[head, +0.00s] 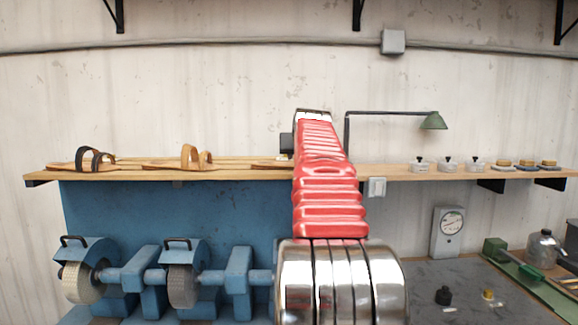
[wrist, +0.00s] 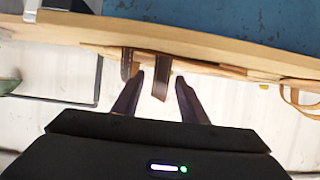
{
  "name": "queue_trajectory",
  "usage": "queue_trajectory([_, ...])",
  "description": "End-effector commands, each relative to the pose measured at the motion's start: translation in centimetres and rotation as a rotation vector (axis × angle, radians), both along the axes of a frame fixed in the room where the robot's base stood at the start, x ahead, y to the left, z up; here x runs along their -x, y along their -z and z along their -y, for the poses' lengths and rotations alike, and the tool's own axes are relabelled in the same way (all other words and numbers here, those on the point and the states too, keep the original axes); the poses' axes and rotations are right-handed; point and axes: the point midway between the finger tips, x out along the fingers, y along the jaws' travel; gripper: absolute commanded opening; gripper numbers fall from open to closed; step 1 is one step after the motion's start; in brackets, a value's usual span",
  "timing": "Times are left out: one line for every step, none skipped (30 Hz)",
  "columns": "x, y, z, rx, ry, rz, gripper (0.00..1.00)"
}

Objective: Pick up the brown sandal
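The brown sandal (wrist: 162,84) shows in the wrist view, upside down, with its dark brown straps hanging from a tan sole along the shelf. My gripper (wrist: 159,77) is open. Its two dark fingers point at the sandal, and one strap appears between them; I cannot tell whether they touch it. A second strap shows just left of the left finger. In the head view my red arm hides most of this sandal, and only a tan sole end (head: 268,163) shows left of the arm. My gripper is largely hidden there too.
The wooden shelf (head: 230,174) also bears a tan-strapped sandal (head: 196,158), a dark-strapped sandal (head: 95,160) at far left, and small knobs and pads at right. A green lamp (head: 433,121) hangs over the shelf right of my arm. Blue grinding machines (head: 185,265) stand below.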

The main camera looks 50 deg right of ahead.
Motion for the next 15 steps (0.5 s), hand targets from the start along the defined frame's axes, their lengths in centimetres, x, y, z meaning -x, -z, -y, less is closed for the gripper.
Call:
queue_trajectory([0.01,0.0,0.0,0.0,0.0,0.0,0.35])
queue_trajectory([0.01,0.0,0.0,0.0,0.0,0.0,0.33])
queue_trajectory([0.02,0.0,0.01,0.0,0.0,0.0,0.3])
queue_trajectory([0.02,0.0,0.01,0.0,0.0,0.0,0.28])
queue_trajectory([0.02,0.0,0.01,0.0,0.0,0.0,0.26])
queue_trajectory([0.02,0.0,0.01,0.0,0.0,0.0,0.23])
queue_trajectory([0.02,0.0,0.01,0.0,0.0,0.0,0.21])
queue_trajectory([0.02,0.0,0.01,0.0,0.0,0.0,0.19])
queue_trajectory([0.02,0.0,0.01,0.0,0.0,0.0,0.16])
queue_trajectory([0.02,0.0,0.01,0.0,0.0,0.0,0.14])
queue_trajectory([0.02,0.0,0.01,0.0,0.0,0.0,0.12])
queue_trajectory([0.03,0.0,0.01,0.0,0.0,0.0,0.09])
queue_trajectory([0.03,0.0,0.01,0.0,0.0,0.0,0.07])
queue_trajectory([0.03,0.0,0.01,0.0,0.0,0.0,0.05])
queue_trajectory([0.03,0.0,0.01,0.0,0.0,0.0,0.02])
